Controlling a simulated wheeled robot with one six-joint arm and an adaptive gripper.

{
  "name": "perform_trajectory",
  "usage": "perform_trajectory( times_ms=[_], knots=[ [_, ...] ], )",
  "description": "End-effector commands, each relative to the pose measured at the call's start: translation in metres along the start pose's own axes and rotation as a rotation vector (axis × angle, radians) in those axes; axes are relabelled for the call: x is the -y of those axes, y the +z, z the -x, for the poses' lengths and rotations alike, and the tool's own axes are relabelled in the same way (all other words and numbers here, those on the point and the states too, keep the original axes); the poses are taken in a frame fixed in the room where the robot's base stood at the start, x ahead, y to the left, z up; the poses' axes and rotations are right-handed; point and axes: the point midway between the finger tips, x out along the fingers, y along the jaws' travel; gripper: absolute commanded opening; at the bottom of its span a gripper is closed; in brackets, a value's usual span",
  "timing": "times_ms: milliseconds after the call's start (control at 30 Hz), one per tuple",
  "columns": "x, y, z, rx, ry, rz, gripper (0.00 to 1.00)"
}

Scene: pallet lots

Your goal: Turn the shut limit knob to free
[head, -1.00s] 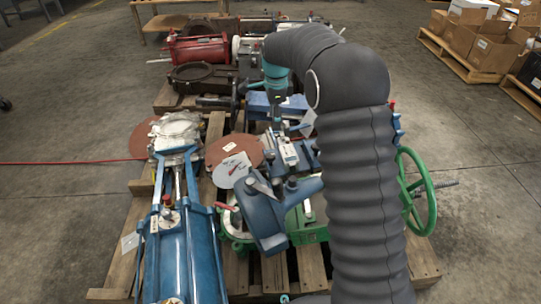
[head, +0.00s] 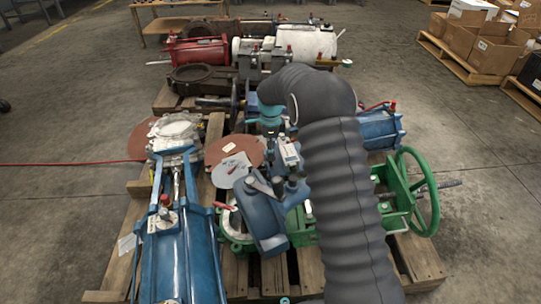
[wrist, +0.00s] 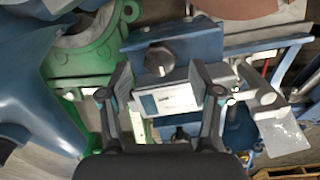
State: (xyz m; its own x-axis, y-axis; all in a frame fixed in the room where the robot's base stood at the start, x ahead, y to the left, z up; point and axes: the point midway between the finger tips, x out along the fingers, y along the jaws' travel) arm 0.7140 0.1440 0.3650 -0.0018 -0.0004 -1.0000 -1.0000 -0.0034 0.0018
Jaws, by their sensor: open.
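In the wrist view a dark round knob (wrist: 160,60) sits on a blue housing (wrist: 133,44). I take it for the limit knob; its setting cannot be read. A white label plate (wrist: 166,99) is just below it. My gripper (wrist: 160,78) is open and empty, one finger on each side, with the tips spread wider than the knob and near its lower edge. Whether they touch anything cannot be told. In the head view my teal wrist (head: 268,117) is over the middle of the pallet; the fingers and knob cannot be made out there.
A green body (wrist: 85,58) is left of the knob and blue bodywork fills the far left. A grey linkage (wrist: 258,88) is close to the right finger. In the head view a green handwheel (head: 427,192) stands right and a blue actuator (head: 184,258) lies left.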

Motion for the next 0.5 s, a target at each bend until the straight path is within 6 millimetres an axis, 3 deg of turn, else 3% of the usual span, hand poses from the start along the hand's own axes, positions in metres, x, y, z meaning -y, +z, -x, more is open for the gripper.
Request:
perform_trajectory(
  times_ms=[200,500],
  knots=[
    [0.000,0.000,-0.022,0.000,-0.001,0.000,0.63],
    [0.001,0.000,-0.025,0.000,-0.002,0.000,0.63]
  ],
)
